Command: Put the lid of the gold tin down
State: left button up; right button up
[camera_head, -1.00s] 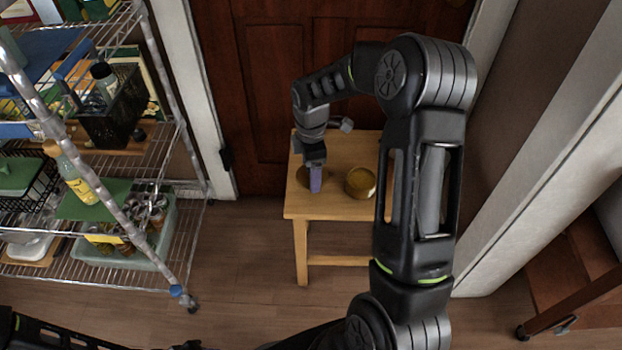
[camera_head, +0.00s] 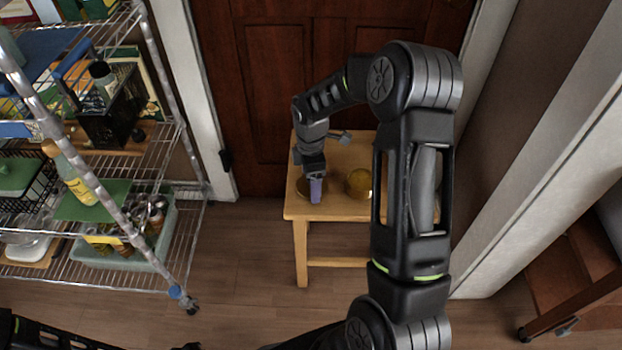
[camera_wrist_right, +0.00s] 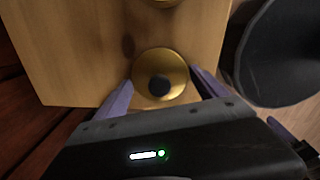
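The gold tin (camera_head: 359,184) stands on the wooden stool; its edge shows at the top of the right wrist view (camera_wrist_right: 160,2). The tin's round gold lid (camera_wrist_right: 149,62), with a dark knob in its middle, appears to lie knob up on the stool top beside the tin. In the head view the lid (camera_head: 302,186) is partly hidden by my right gripper. My right gripper (camera_wrist_right: 161,77) is open above the lid, its purple fingers spread wide of the knob, one to each side of the lid. My left gripper is out of view.
The wooden stool (camera_head: 340,211) stands before a dark red door (camera_head: 275,90). A wire rack (camera_head: 185,240) with baskets, bottles and boxes is on the left. A wooden piece of furniture (camera_head: 575,285) is at the lower right. The floor between rack and stool is clear.

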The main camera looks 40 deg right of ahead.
jog(key=o, duration=0.3)
jog(key=shift+r, duration=0.2)
notch_tip(320, 180, up, 12)
jog(key=shift+p, duration=0.95)
